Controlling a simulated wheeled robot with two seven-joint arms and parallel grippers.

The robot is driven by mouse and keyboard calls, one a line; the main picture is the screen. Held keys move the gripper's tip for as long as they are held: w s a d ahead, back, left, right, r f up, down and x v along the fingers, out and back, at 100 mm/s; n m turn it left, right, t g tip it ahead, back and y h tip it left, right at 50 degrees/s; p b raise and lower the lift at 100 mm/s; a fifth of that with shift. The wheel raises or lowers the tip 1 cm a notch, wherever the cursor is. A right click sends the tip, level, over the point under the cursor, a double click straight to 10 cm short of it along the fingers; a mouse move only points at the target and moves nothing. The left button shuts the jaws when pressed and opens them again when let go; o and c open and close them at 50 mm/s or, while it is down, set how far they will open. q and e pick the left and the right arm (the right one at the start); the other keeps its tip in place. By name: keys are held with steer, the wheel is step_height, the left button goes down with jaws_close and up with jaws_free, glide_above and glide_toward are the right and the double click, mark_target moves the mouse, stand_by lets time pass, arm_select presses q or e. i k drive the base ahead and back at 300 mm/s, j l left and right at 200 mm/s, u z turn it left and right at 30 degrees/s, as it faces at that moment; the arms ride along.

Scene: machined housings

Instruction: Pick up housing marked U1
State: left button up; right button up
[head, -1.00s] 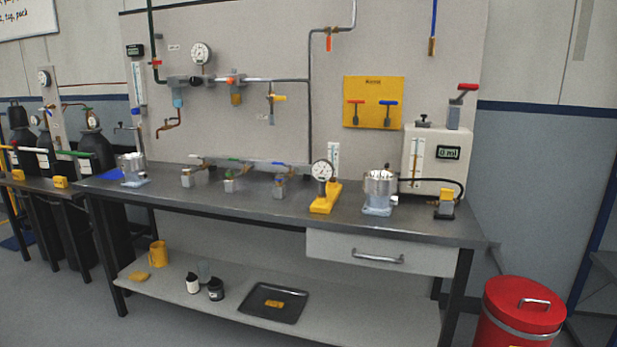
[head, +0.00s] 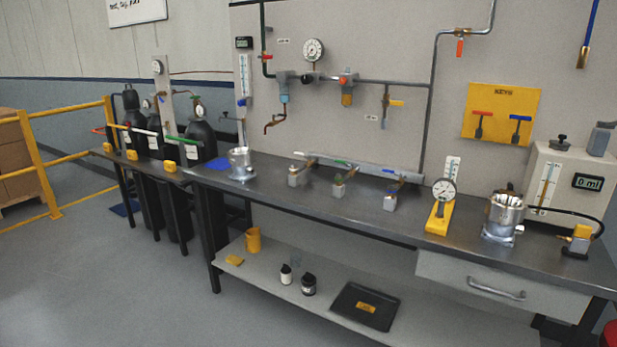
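Two silver machined housings stand upright on the grey workbench (head: 300,196) in the head view. The other housing (head: 503,215) is at the right, between a dial gauge and a white box. No U1 mark is readable on either one at this distance. Neither of my grippers shows in the view.
A yellow-based dial gauge (head: 441,205) and a white box with a display (head: 574,185) stand on the bench. A valve rail (head: 365,166) lies mid-bench. Gas cylinders (head: 200,142) and a yellow railing (head: 42,165) are at the left. The floor (head: 110,275) in front is open.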

mark_target(240, 159)
steer(key=i+j+z, duration=0.15)
steer(key=i+j, duration=0.15)
steer(key=j, duration=0.65)
steer(key=i+j+z, duration=0.2)
steer(key=j, duration=0.75)
steer(key=i+j+z, duration=0.15)
steer(key=j, duration=0.8)
steer(key=i+j+z, duration=0.2)
steer(key=j, duration=0.85)
steer(key=i+j+z, duration=0.15)
steer(key=j, duration=0.85)
steer(key=k, duration=0.05)
